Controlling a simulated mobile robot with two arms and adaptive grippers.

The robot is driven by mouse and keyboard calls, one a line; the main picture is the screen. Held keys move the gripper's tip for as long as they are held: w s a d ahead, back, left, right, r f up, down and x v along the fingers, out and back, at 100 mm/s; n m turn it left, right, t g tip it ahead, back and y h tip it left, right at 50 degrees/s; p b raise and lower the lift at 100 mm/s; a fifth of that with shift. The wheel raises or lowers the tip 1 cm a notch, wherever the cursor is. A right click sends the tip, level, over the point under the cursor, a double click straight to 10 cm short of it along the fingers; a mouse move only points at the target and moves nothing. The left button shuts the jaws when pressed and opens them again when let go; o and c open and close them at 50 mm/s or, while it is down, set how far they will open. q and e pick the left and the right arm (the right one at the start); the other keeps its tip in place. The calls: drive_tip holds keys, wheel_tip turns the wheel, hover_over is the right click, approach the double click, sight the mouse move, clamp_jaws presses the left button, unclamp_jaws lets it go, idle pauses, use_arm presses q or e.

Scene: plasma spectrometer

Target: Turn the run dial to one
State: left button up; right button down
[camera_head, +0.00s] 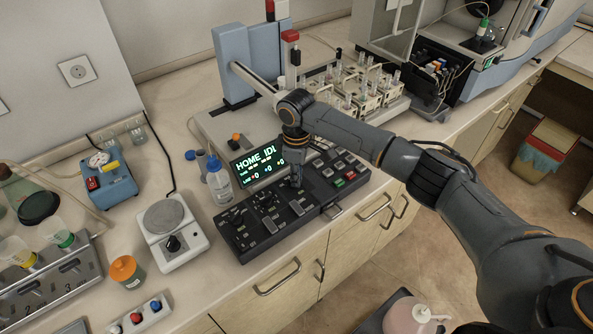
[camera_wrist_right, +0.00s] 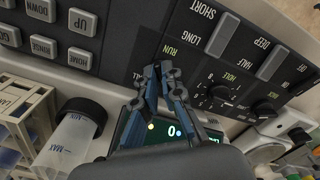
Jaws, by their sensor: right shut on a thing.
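The black control panel (camera_head: 262,222) lies on the bench, with a lit screen (camera_head: 258,165) behind it reading "HOME IDL" above small figures. My right gripper (camera_head: 296,182) reaches down onto the panel's middle. In the right wrist view the panel (camera_wrist_right: 120,45) appears turned around, and the gripper's two fingers (camera_wrist_right: 160,72) are closed together near the green "RUN" label. They appear shut on the run dial, which they hide, so its pointer cannot be read. The screen (camera_wrist_right: 170,130) shows a "0" in the wrist view, partly behind the fingers. My left gripper is not in view.
Other knobs and switches (camera_wrist_right: 220,92) sit close to the fingers. A wash bottle (camera_head: 218,180) stands just left of the screen. Racks of tubes (camera_head: 360,85) stand behind my right arm.

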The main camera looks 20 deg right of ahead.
drive_tip(key=shift+n+p, duration=0.3)
drive_tip(key=shift+n, duration=0.7)
drive_tip(key=c, duration=1.5)
unclamp_jaws()
wheel_tip(320, 180, up, 12)
drive_tip(key=shift+f, duration=0.15)
